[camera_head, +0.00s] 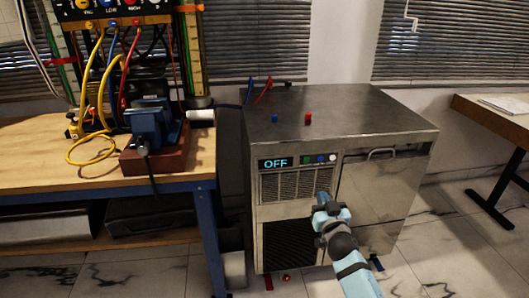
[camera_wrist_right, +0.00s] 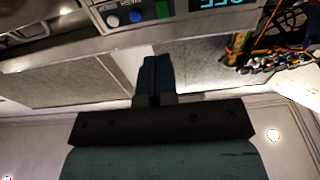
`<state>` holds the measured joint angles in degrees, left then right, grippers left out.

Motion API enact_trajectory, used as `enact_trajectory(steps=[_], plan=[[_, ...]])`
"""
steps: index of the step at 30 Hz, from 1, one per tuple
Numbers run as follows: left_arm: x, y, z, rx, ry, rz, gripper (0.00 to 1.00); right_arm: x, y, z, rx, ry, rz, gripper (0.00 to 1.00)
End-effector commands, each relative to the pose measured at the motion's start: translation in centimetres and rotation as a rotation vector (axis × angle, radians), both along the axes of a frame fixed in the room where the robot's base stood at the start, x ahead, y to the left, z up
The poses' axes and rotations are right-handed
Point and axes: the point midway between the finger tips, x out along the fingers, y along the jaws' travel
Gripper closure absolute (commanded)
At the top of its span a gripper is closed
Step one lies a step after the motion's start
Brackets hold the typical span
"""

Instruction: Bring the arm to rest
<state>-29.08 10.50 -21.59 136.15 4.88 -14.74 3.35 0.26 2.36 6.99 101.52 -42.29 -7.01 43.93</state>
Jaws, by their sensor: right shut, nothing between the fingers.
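My right gripper (camera_head: 325,199) is in front of the metal cabinet's front face, below its display and buttons. In the wrist view its two dark fingers (camera_wrist_right: 157,72) are together with nothing between them. The metal cabinet (camera_head: 345,120) shows a lit display (camera_head: 276,163) reading OFF, with a row of small buttons (camera_head: 320,159) to its right. The wrist view shows the button panel (camera_wrist_right: 135,17) upside down, with the fingers apart from the buttons. My left gripper is not in view.
A wooden workbench (camera_head: 40,150) stands at the left with a blue vise (camera_head: 150,123), cables and a gauge rig (camera_head: 115,12). Small red (camera_head: 308,118) and blue (camera_head: 274,118) pieces are on the cabinet top. A desk (camera_head: 490,117) stands at the right. Tiled floor is clear between cabinet and desk.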

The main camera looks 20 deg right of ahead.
Motion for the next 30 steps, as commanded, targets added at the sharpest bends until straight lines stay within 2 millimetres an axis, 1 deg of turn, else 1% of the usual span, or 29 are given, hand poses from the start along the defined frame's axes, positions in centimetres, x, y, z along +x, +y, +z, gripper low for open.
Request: enact_trajectory(steps=[2,4,5,8,9,11,12,14,15,18,20,21,23,24,26,27,30], plan=[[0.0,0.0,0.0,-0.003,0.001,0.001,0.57,0.0,0.1,0.0,0.000,0.000,0.001,1.00],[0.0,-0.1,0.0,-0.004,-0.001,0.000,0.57,-0.5,0.7,0.0,-0.002,0.002,0.014,1.00],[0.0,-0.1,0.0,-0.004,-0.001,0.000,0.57,-0.9,1.2,0.0,-0.004,0.006,0.026,1.00],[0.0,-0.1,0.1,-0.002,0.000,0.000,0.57,-3.5,4.5,0.1,-0.006,0.017,0.096,1.00],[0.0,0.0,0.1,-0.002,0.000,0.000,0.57,-5.0,6.5,0.3,-0.005,0.026,0.138,1.00],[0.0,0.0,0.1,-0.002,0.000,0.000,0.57,-7.7,9.7,0.6,0.005,0.042,0.210,1.00],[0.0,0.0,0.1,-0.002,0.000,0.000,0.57,-9.6,11.8,0.8,0.013,0.052,0.260,1.00],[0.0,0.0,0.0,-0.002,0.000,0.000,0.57,-12.3,14.6,1.2,0.030,0.068,0.329,1.00],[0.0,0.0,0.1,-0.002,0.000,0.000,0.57,-13.9,16.2,1.6,0.041,0.077,0.370,1.00],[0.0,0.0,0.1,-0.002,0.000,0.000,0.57,-17.6,19.5,2.5,0.073,0.097,0.462,1.00],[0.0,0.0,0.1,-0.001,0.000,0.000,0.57,-19.7,21.2,3.2,0.093,0.106,0.513,1.00],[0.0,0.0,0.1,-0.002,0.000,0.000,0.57,-21.0,22.2,3.6,0.108,0.113,0.544,1.00],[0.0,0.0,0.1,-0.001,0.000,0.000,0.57,-23.0,23.7,4.4,0.131,0.120,0.590,1.00],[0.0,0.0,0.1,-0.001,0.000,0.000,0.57,-24.3,24.5,5.0,0.147,0.126,0.621,1.00],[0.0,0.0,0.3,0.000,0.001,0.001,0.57,-25.9,25.6,6.0,0.167,0.135,0.660,1.00],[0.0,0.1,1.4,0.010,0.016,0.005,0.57,-25.4,25.2,6.9,0.155,0.149,0.645,1.00],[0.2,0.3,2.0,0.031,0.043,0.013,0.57,-25.1,25.0,7.4,0.143,0.181,0.631,1.00]])
